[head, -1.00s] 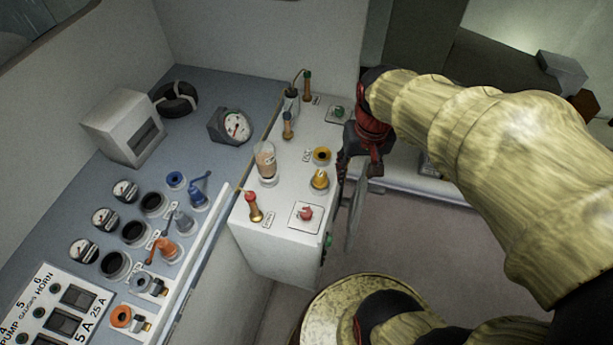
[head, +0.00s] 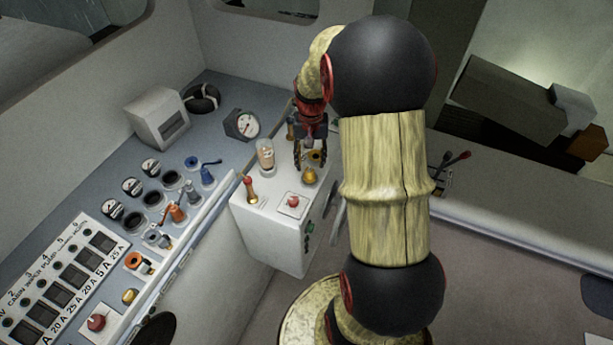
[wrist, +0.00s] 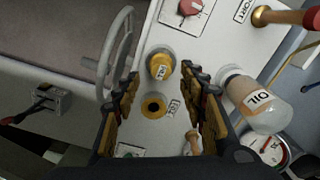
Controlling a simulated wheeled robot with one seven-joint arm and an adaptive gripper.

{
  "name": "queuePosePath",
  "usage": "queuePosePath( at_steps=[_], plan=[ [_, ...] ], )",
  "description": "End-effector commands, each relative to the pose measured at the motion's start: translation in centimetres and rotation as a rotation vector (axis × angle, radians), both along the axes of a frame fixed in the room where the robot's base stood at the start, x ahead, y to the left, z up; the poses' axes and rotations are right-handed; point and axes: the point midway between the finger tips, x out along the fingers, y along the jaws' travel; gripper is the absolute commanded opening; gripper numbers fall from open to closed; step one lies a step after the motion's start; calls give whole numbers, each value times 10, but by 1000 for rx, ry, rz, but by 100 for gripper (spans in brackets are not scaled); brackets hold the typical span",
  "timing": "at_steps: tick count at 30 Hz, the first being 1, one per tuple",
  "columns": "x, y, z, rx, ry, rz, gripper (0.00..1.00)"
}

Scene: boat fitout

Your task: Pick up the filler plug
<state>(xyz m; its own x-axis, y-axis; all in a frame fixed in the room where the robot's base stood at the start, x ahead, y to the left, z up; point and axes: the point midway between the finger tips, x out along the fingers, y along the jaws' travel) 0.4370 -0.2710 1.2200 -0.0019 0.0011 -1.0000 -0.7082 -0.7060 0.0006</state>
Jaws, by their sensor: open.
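The filler plug, a yellow knob with a label on top (wrist: 161,65), stands on the white console top. In the head view the plug (head: 310,175) is just in front of my gripper (head: 309,160). In the wrist view my gripper (wrist: 161,76) is open, pointing down, with one fingertip to either side of the plug's near part. It does not appear closed on it; the height gap is hard to judge. A yellow-ringed filler hole (wrist: 154,106) lies between the fingers, nearer the palm.
An oil bottle (wrist: 256,101) stands close beside the right finger. A handwheel (wrist: 116,55) is on the left. A red knob (head: 293,202) and a red-topped lever (head: 250,188) sit near the console front. The blue-grey dashboard with gauges lies to the left.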

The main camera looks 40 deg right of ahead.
Motion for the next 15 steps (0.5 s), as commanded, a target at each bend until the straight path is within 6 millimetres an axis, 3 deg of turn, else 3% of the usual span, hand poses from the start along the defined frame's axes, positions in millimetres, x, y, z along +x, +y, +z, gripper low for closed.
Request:
queuePosePath(
  at_steps=[15],
  plan=[
    [4,-1,-56,0,0,1,42]
  ],
)
